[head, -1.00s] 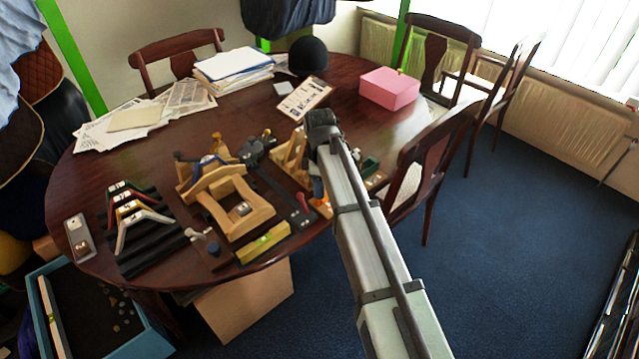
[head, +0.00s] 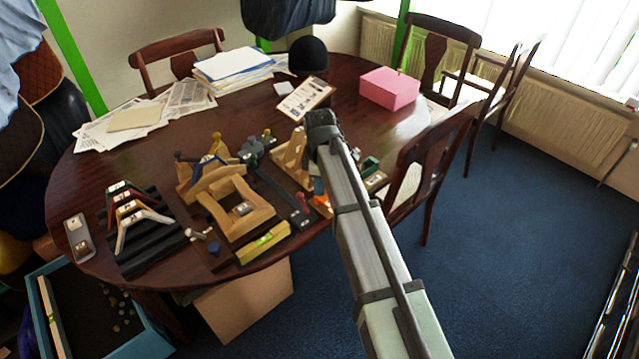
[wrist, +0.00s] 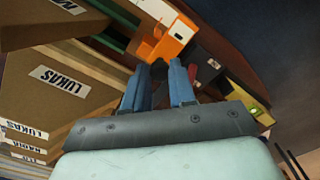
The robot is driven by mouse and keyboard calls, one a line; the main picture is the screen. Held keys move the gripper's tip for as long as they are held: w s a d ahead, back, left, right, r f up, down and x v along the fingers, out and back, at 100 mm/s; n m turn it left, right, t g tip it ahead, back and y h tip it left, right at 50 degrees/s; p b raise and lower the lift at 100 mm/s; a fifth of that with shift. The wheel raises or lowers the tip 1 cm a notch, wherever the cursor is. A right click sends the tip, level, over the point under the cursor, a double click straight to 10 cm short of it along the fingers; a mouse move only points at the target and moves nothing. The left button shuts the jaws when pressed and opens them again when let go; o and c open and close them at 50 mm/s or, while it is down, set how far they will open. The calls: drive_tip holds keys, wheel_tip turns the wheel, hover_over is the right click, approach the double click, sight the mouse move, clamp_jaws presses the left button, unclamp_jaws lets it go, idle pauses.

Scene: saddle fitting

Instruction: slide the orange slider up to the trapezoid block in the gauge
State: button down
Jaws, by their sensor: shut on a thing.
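The orange slider (wrist: 168,42) is in the upper middle of the wrist view, just past my fingertips. It has a small white mark and a notched lower edge. My gripper (wrist: 160,68) has two blue fingers close together, shut on the slider's lower part; the exact contact is hard to see. A pale strip and a green strip lie beside the slider in the wrist view. I cannot clearly pick out the trapezoid block or the gauge's outline.
Wooden blocks labelled LUKAS (wrist: 62,85) stand close on the left in the wrist view. Dark parts (wrist: 208,65) lie to the right. In the head view a wooden frame (head: 232,205), a yellow level (head: 263,243) and a pink box (head: 389,89) are on the table.

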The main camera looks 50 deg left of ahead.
drive_tip(key=w, duration=0.4)
drive_tip(key=shift+w, duration=0.35)
drive_tip(key=c, duration=0.9)
unclamp_jaws()
drive_tip(key=shift+s, duration=0.1)
drive_tip(key=shift+c, duration=0.2)
wheel_tip(320, 180, up, 14)
drive_tip(key=shift+f, duration=0.1)
